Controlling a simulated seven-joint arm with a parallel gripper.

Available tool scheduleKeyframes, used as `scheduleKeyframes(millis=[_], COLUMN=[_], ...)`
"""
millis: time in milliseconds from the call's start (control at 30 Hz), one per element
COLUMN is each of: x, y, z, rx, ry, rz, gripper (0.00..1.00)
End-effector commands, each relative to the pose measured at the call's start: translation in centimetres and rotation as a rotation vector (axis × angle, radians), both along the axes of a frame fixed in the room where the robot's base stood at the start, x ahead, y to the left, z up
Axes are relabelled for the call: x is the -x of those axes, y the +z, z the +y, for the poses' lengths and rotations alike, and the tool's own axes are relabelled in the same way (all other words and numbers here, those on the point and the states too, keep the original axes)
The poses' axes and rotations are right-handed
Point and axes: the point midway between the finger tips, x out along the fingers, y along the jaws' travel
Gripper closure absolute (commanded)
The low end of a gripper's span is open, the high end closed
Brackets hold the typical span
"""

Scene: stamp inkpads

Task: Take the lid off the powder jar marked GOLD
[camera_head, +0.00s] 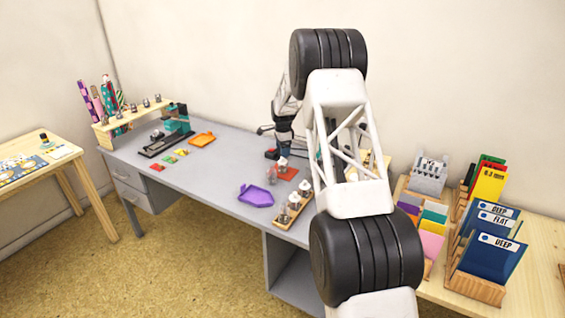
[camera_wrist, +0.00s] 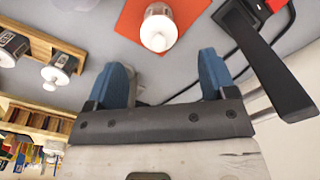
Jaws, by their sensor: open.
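A small clear jar with a white lid (camera_wrist: 159,30) stands on an orange-red mat (camera_wrist: 128,20), ahead of my fingertips in the wrist view. It also shows in the head view (camera_head: 283,162). More small jars stand in a wooden rack (camera_head: 281,222), and part of that rack shows at the wrist view's left (camera_wrist: 40,38), with a dark-labelled jar (camera_wrist: 12,46). I cannot read GOLD on any label. My gripper (camera_wrist: 166,72) is open, with its two blue fingers apart and nothing between them. In the head view, my arm hides part of the desk.
A black tool with a cable (camera_wrist: 262,65) lies close to the right finger. A purple tray (camera_head: 256,199) and an orange tray (camera_head: 202,140) lie on the grey desk (camera_head: 215,175). Card holders (camera_head: 490,245) stand at the right. The desk's middle is mostly clear.

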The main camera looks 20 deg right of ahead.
Motion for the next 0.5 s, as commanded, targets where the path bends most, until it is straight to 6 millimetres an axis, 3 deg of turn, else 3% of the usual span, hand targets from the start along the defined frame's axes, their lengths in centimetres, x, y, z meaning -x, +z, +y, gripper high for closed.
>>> scheduleKeyframes(millis=[267,500], x=[0.0,0.1], y=[-0.2,-1.9], z=[0.0,0.1], rx=[0.0,0.0], ry=[0.0,0.0], rz=[0.0,0.0], gripper=[0.23,0.23])
